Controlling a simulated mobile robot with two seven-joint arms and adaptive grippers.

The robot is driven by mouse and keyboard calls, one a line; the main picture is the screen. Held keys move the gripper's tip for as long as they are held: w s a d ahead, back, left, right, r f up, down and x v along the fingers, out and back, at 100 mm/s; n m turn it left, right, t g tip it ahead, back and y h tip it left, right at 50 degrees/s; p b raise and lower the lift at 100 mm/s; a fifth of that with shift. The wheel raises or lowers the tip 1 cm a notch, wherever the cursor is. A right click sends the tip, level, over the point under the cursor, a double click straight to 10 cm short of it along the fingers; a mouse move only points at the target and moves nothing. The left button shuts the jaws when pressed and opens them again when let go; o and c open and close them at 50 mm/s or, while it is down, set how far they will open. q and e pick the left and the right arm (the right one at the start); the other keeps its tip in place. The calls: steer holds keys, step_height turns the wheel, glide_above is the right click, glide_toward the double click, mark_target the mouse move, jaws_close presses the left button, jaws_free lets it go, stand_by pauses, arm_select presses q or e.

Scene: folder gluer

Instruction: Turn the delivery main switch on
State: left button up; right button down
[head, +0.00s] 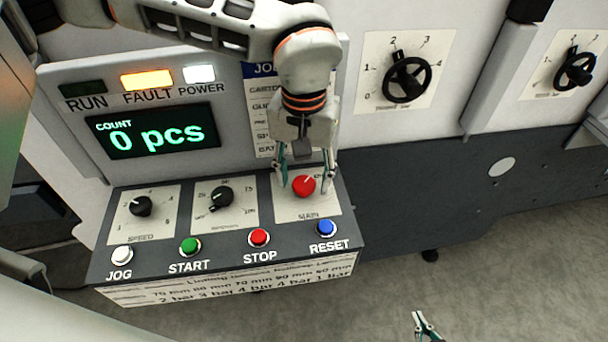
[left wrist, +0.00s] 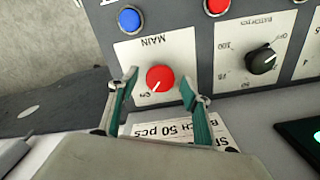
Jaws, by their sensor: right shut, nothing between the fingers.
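The main switch (head: 303,186) is a red round knob on a white plate marked MAIN, at the right of the sloping control panel. It also shows in the left wrist view (left wrist: 160,79), where its white pointer line points toward the "ON" mark at the lower left. My left gripper (head: 305,186) is open, with one finger on each side of the knob; in the left wrist view (left wrist: 158,90) gaps show between fingers and knob. Whether the fingertips reach the knob's depth is hard to tell. My right gripper (head: 425,322) is shut and empty, low at the bottom edge, away from the panel.
Two black knobs (head: 221,197) and (head: 141,206) sit left of the switch. The blue RESET button (head: 326,228) and red STOP button (head: 259,237) lie just below it. The display (head: 152,131) reads 0 pcs; the orange FAULT lamp (head: 147,80) and white POWER lamp (head: 199,74) are lit.

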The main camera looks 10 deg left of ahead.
mark_target(304, 184)
arm_select(q)
steer(key=shift+r, duration=0.1)
step_height(304, 184, up, 12)
stand_by(0.5)
steer(key=shift+s, duration=0.1)
stand_by(0.4)
